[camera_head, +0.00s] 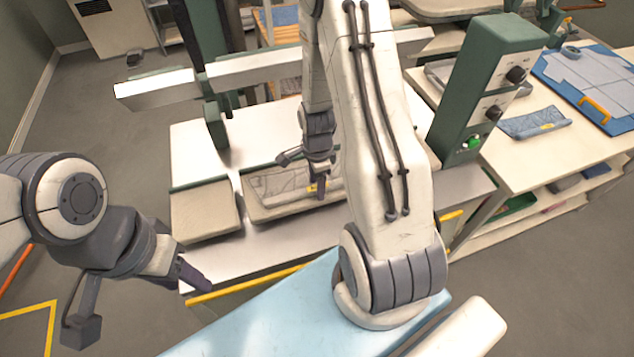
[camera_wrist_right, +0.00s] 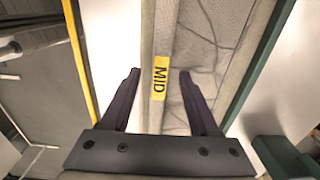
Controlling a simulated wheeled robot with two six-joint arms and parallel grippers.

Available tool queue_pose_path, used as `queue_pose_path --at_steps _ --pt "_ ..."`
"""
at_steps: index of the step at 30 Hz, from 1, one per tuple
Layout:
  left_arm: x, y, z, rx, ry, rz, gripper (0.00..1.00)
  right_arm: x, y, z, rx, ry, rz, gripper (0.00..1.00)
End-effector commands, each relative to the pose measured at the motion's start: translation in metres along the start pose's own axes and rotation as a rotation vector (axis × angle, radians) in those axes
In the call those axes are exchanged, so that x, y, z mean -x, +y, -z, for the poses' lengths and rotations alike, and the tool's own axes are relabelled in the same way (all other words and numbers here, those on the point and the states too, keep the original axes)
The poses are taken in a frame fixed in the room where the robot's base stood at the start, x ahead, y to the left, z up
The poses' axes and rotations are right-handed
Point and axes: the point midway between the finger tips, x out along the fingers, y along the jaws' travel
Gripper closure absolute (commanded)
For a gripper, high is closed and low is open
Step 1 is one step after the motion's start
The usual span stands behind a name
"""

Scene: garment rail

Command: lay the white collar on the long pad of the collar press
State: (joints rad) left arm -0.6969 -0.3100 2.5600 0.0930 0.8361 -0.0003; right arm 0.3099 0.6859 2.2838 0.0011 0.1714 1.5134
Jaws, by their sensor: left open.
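The white collar (camera_head: 285,186), greyish with crease-like lines and a yellow label, appears to lie along the long beige pad (camera_head: 262,214) of the collar press. In the right wrist view, the collar (camera_wrist_right: 208,55) runs lengthwise, with its label reading MID. My right gripper (camera_head: 318,188) is over the collar's label. Its fingers (camera_wrist_right: 158,75) stand apart on either side of the label, not closed on the cloth. My right forearm hides the collar's right end. My left gripper (camera_head: 195,281) is open and empty, left of the press's front edge, away from the collar.
A shorter beige pad (camera_head: 205,212) sits left of the long pad. A green control box (camera_head: 492,85) stands at the right. A blue collar (camera_head: 534,123) and a blue board (camera_head: 590,85) lie on the right table. A light-blue padded surface (camera_head: 265,318) is in front.

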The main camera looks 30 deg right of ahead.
Motion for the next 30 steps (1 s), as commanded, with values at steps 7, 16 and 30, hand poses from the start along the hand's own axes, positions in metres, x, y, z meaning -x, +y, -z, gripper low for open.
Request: queue_pose_path --at_steps 7,16,30 --pt "0.0 0.0 0.0 0.001 0.0 0.0 0.5 0.0 0.0 0.0 0.0 0.0 0.0 0.39" --pt "-0.006 0.0 0.0 0.002 0.0 0.0 0.5 0.026 -0.002 0.0 0.0 0.0 0.008 0.39" --pt "-0.015 -0.001 -0.001 0.003 0.0 0.0 0.5 0.099 -0.001 0.0 0.0 0.0 0.003 0.39"
